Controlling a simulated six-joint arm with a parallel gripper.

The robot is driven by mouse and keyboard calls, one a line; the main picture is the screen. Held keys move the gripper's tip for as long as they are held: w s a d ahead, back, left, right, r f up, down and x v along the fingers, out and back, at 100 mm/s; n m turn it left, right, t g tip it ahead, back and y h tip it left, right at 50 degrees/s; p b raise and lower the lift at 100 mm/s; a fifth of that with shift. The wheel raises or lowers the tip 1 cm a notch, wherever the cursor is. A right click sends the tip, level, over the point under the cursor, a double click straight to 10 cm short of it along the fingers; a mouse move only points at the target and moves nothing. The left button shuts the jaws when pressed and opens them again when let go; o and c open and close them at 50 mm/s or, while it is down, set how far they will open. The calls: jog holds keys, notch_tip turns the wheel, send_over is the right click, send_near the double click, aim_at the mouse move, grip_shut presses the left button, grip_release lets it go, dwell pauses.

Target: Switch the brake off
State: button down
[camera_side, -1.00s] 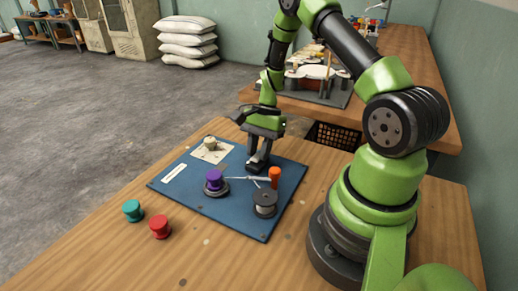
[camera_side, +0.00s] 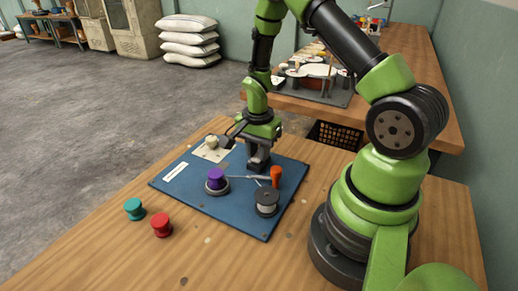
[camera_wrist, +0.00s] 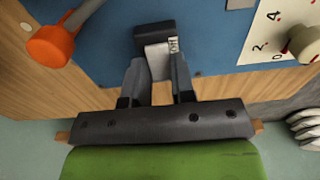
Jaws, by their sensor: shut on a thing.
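My gripper (camera_side: 258,165) is low over the far edge of the blue board. In the wrist view my gripper (camera_wrist: 158,80) points at a small pale grey piece (camera_wrist: 157,60) beside a dark block with a partly visible label. I take this piece to be the brake switch. Its sides lie between my two fingers, which are shut on it. In the side view my fingers hide the switch. The orange handle (camera_side: 276,174) on a grey lever stands just right of and nearer than my gripper; it also shows at the wrist view's upper left (camera_wrist: 52,46).
The blue board (camera_side: 225,211) also bears a purple spool (camera_side: 216,178), a grey spool (camera_side: 266,199) and a cream knob (camera_side: 211,142) on a marked card. A teal spool (camera_side: 134,208) and a red spool (camera_side: 161,225) stand on the wooden table. The table's front is clear.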

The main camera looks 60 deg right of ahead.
dwell(0.4)
jog(key=c, duration=1)
grip_release()
jog(key=shift+o, duration=0.2)
jog(key=shift+r, duration=0.1)
notch_tip(320, 180, up, 10)
jog(key=shift+a, duration=0.25)
notch_tip(320, 180, up, 12)
jog(key=n+t, duration=0.4)
jog(key=n, duration=0.2)
send_over(257, 158)
jog(key=s+a, duration=0.3)
jog(key=a, duration=0.4)
jog(key=s+a+r+n+t+y, duration=0.2)
jog(key=s+a+r+n, duration=0.3)
jog(key=s+n, duration=0.3)
jog(key=shift+s+a+r+t, duration=0.3)
jog(key=shift+s+a+t, duration=0.3)
jog(key=shift+a, duration=0.1)
